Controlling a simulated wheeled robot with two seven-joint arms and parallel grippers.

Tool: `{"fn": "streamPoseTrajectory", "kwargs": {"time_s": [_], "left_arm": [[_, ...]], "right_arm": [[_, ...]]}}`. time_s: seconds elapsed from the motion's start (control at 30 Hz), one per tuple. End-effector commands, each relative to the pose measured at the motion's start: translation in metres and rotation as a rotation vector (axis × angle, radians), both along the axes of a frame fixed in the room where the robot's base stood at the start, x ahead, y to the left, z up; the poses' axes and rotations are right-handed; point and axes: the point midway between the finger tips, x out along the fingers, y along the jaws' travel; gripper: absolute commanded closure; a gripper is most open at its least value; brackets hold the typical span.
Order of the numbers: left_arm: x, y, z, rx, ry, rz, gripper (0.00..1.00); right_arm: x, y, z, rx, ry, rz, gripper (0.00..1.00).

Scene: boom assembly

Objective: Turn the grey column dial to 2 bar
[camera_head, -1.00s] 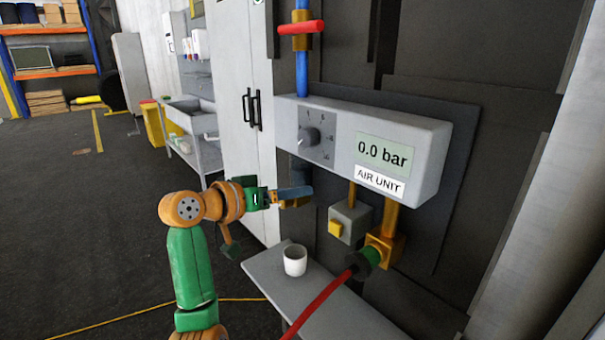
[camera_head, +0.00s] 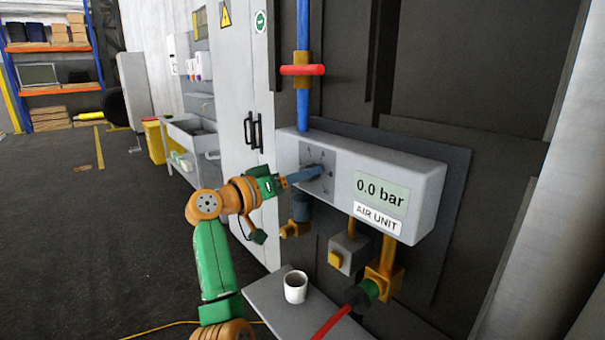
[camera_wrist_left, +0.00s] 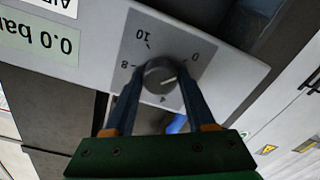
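The grey column dial (camera_wrist_left: 160,75) sits on a dark grey scale plate on the air unit (camera_head: 432,200). The display (camera_head: 382,193) reads 0.0 bar. My left gripper (camera_head: 318,171) reaches the dial from the left and covers most of it in the head view. In the wrist view its blue fingers (camera_wrist_left: 160,78) stand apart, one on each side of the dial. I cannot tell whether they touch it. My right gripper is out of view.
A blue pipe with a red-handled valve (camera_head: 302,70) rises above the unit. Below it are a yellow-buttoned grey box (camera_head: 345,254), brass fittings and a red hose (camera_head: 335,322). A white cup (camera_head: 295,286) stands on the grey shelf (camera_head: 270,305).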

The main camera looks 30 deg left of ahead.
Motion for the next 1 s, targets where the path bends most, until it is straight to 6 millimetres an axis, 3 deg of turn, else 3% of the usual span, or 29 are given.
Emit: {"fn": "streamPoseTrajectory", "kwargs": {"time_s": [0.03, 0.17, 0.2, 0.57, 1.0], "left_arm": [[0.000, 0.000, 0.000, 0.000, 0.000, 0.000, 0.61], [0.000, 0.000, 0.000, 0.000, 0.000, 0.000, 0.96], [0.000, 0.000, 0.000, 0.000, 0.000, 0.000, 1.00], [0.000, 0.001, -0.003, 0.073, -0.025, 0.002, 1.00], [0.000, 0.001, -0.004, 0.423, -0.151, 0.005, 1.00]], "right_arm": [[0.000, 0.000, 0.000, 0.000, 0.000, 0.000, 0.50], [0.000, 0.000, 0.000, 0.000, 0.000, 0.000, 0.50], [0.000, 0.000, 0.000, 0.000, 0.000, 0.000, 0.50], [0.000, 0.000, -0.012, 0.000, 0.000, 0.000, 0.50], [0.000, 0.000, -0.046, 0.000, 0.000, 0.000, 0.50]]}}
